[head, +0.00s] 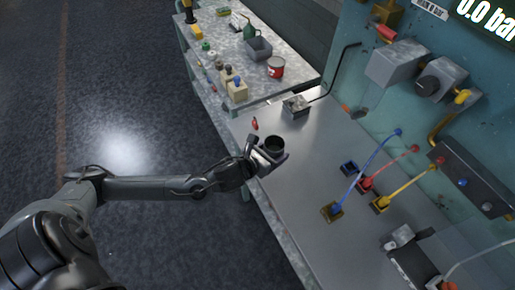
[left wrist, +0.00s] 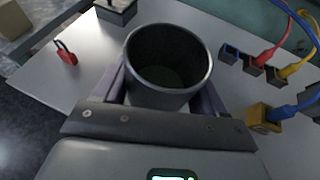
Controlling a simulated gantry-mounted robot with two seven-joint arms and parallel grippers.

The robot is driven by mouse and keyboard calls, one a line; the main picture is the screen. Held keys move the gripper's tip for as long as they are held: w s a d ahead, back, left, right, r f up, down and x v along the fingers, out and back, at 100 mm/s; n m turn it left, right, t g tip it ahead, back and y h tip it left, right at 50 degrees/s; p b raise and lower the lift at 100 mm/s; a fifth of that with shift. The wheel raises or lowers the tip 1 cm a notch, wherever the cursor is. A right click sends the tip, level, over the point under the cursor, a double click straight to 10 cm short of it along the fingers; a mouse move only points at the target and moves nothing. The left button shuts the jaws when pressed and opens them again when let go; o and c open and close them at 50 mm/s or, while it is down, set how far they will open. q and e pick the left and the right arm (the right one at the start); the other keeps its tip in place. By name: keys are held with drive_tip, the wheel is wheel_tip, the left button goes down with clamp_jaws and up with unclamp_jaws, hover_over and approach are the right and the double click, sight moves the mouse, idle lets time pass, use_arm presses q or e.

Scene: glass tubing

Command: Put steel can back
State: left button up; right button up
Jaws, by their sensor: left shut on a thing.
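The steel can (head: 274,146) is a dark grey, open-topped cylinder. It stands upright between the fingers of my left gripper (head: 268,158), above or on the grey bench near its left edge. In the left wrist view the can (left wrist: 168,62) fills the middle, and its inside looks empty. The two fingers of my left gripper (left wrist: 162,95) are shut on its sides. Whether the can's base touches the bench is hidden. My right gripper does not show.
A red padlock (head: 255,124) lies near the can. A metal box (head: 296,106) stands behind it. Coloured cables plug into small blocks, such as the yellow block (head: 332,211), at right. A side table (head: 300,69) holds a red tin (head: 276,67) and a grey bin (head: 258,49).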

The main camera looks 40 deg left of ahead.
use_arm(q)
drive_tip(key=w+a+f, duration=0.2)
drive_tip(key=a, duration=0.1)
drive_tip(key=w+a+f, duration=0.2)
drive_tip(key=w+a, duration=0.1)
drive_tip(key=w+a+f, duration=0.2)
drive_tip(key=shift+w+a+f, duration=0.2)
drive_tip(key=shift+a+f, duration=0.05)
drive_tip(key=shift+a, duration=0.15)
drive_tip(key=shift+f+b, duration=0.3)
drive_tip(key=shift+f, duration=1.8)
drive_tip(key=shift+f, duration=0.1)
drive_tip(key=o, duration=0.8)
drive_tip(key=shift+f, duration=0.1)
drive_tip(key=o, duration=0.4)
